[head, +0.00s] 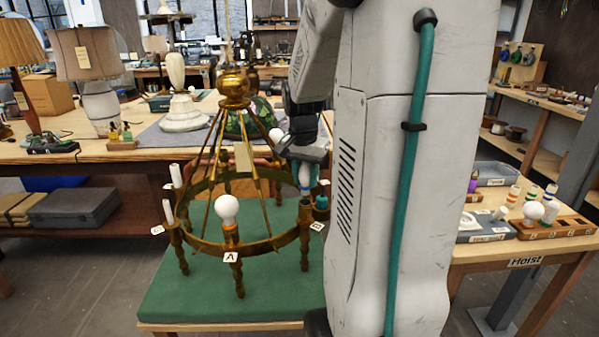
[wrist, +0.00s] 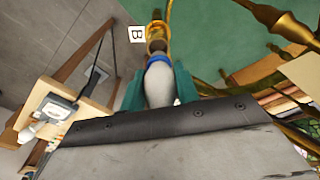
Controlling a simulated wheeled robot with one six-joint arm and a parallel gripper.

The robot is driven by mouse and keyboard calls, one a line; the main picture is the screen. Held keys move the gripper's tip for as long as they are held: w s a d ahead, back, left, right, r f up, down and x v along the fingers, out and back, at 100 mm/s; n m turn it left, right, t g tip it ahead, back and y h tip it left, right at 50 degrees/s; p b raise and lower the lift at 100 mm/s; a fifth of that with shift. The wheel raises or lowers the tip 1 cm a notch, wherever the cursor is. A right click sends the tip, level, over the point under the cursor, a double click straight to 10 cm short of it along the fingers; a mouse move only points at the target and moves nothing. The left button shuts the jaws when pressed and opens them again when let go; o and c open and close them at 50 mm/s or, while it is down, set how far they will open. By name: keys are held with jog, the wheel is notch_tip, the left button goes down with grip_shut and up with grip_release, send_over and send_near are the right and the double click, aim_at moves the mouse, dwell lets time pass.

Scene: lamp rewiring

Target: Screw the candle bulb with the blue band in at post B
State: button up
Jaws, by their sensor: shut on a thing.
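My gripper (wrist: 158,88) is shut on the candle bulb, with one teal finger on each side of it. The candle bulb (wrist: 160,70) is white with a blue band at its base end. In the wrist view the band is at the mouth of the brass socket of post B (wrist: 156,34), beside a white tag B (wrist: 136,33). I cannot tell how deep the base sits. In the head view the blue band (head: 304,191) shows above the right side of the brass chandelier (head: 270,247), near tag B (head: 316,227). My arm hides part of this area.
A round white bulb (head: 227,210) stands at post A, at the chandelier's front. White candle sleeves or bulbs stand at the left near tag C (head: 157,230). A green mat (head: 190,290) lies underneath. A wooden rack with bulbs (head: 555,226) is at the right.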

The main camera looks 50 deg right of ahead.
aim_at(305, 189)
jog(key=shift+f, duration=1.85)
jog(key=shift+f, duration=0.2)
jog(key=o, duration=0.4)
jog(key=shift+c, duration=0.2)
jog(key=c, duration=0.4)
jog(key=m, duration=0.6)
jog(key=shift+m+g, duration=0.4)
jog(key=shift+m, duration=0.7)
